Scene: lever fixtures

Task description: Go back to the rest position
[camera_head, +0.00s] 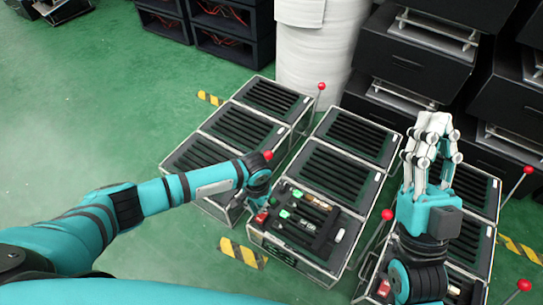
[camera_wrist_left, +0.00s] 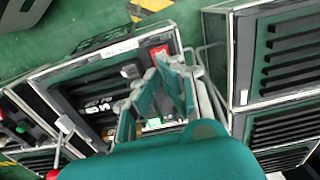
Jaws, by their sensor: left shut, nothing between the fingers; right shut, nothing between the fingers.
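My left gripper (camera_head: 261,203) is low over the left edge of the front middle fixture box (camera_head: 336,268), partly hidden by its own wrist. In the left wrist view my left gripper (camera_wrist_left: 164,68) has its fingers together and empty, with the red block (camera_wrist_left: 160,50) of that box close behind the tips. The block also shows in the head view (camera_head: 262,217). I cannot tell whether the fingers touch the box. My right gripper (camera_head: 436,122) points upward above the right row of boxes, its pale fingers together and empty.
Red-knobbed levers stand by the boxes: one at the back (camera_head: 320,86), one in the middle (camera_head: 388,214), one at the right (camera_head: 528,170). Another red knob (camera_head: 267,155) is right beside my left wrist. Dark cabinets (camera_head: 412,60) and a white column (camera_head: 315,50) stand behind.

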